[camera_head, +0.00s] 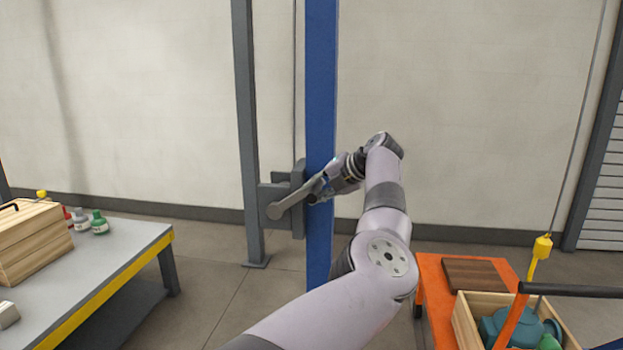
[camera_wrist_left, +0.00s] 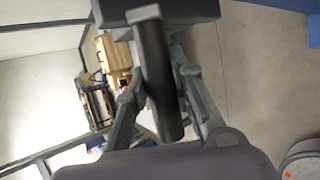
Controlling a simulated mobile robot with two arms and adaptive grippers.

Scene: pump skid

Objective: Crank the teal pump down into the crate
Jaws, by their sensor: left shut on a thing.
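My left gripper (camera_head: 316,188) is at the winch crank on the blue post. It is shut on the crank handle (camera_head: 282,206), a grey bar. In the left wrist view the dark handle (camera_wrist_left: 158,85) lies between the two fingers of the gripper (camera_wrist_left: 155,92). The teal pump (camera_head: 497,324) shows at the lower right, within the outline of the wooden crate (camera_head: 466,326). I cannot tell whether it rests on the crate floor. My right gripper is not in view.
The crate and a brown board (camera_head: 478,275) are on an orange cart (camera_head: 434,282). A grey table (camera_head: 110,262) at left bears a wooden box (camera_head: 35,245) and small bottles (camera_head: 99,222). The blue post (camera_head: 320,90) and a grey post (camera_head: 246,110) stand upright. Floor between is clear.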

